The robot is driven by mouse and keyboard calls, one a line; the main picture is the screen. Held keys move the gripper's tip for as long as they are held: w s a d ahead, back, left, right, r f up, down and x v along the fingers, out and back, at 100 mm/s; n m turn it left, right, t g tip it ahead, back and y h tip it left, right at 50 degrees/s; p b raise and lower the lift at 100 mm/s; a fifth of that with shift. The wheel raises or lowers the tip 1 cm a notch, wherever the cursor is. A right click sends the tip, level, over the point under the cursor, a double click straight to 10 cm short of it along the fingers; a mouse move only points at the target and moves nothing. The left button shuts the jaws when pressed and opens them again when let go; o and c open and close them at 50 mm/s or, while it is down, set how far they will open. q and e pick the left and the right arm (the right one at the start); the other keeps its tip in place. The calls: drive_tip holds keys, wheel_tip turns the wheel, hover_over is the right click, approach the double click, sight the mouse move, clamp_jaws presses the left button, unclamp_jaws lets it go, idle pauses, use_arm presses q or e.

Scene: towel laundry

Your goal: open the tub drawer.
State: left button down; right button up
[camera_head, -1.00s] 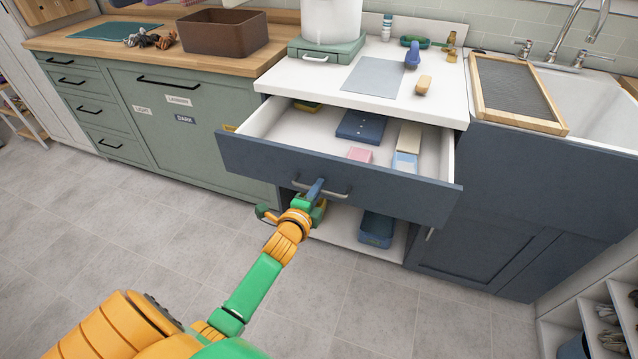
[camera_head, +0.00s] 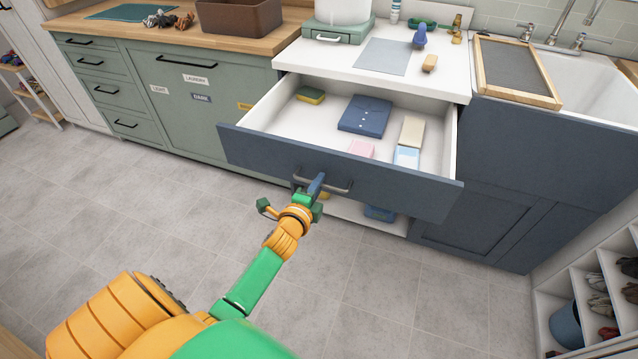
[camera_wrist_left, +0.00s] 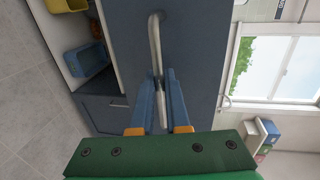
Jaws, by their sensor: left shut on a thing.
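The wide dark blue tub drawer (camera_head: 395,188) is pulled well out from under the white counter. Its grey bar handle (camera_head: 335,186) is on the front panel. My left gripper (camera_head: 318,184) is shut on this handle; in the left wrist view the blue fingers (camera_wrist_left: 159,88) close around the handle bar (camera_wrist_left: 155,42). Inside the drawer lie a folded dark blue cloth (camera_head: 366,117), a yellow and green sponge (camera_head: 311,95), a pink block (camera_head: 361,148), a beige block (camera_head: 411,131) and a light blue and white packet (camera_head: 407,157). My right gripper is not in view.
A white counter (camera_head: 345,65) above holds a grey mat (camera_head: 383,56) and a green drawer-like base (camera_head: 337,32) under a white container. A sink with a wood-framed board (camera_head: 516,70) is at right. Below the drawer is a shelf with a blue bin (camera_head: 380,214). The floor in front is clear.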

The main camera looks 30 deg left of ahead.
use_arm(q)
drive_tip(key=c, duration=1.2)
unclamp_jaws()
drive_tip(key=shift+c, duration=0.2)
drive_tip(key=shift+o, duration=0.2)
drive_tip(key=shift+a, duration=0.15)
drive_tip(key=v, duration=0.7)
drive_tip(key=shift+p, duration=0.4)
